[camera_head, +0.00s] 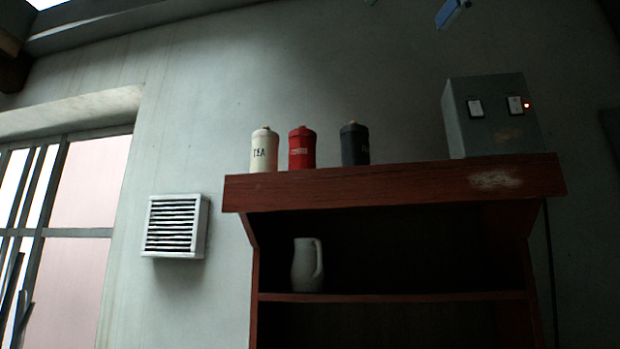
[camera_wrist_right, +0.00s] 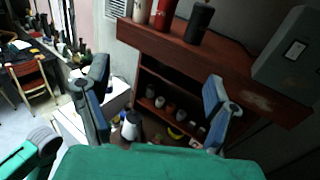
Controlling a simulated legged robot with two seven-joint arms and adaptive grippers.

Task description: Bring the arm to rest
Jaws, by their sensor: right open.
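My right gripper (camera_wrist_right: 157,78) is open in the right wrist view, its two blue-grey fingers wide apart with nothing held between them. Beyond and below the fingers stands the dark red wooden shelf (camera_wrist_right: 243,77). In the head view a small blue piece, which looks like a fingertip of this gripper, shows at the top edge, above the grey switch box (camera_head: 495,115). The rest of that arm is out of the head view. My left gripper is in neither view.
White, red and dark canisters (camera_head: 264,152) stand on the shelf top (camera_head: 400,187). A pale jug (camera_head: 306,266) stands on an inner board. A white vent (camera_head: 174,227) is on the wall. A wooden chair (camera_wrist_right: 30,80) stands at the left in the wrist view.

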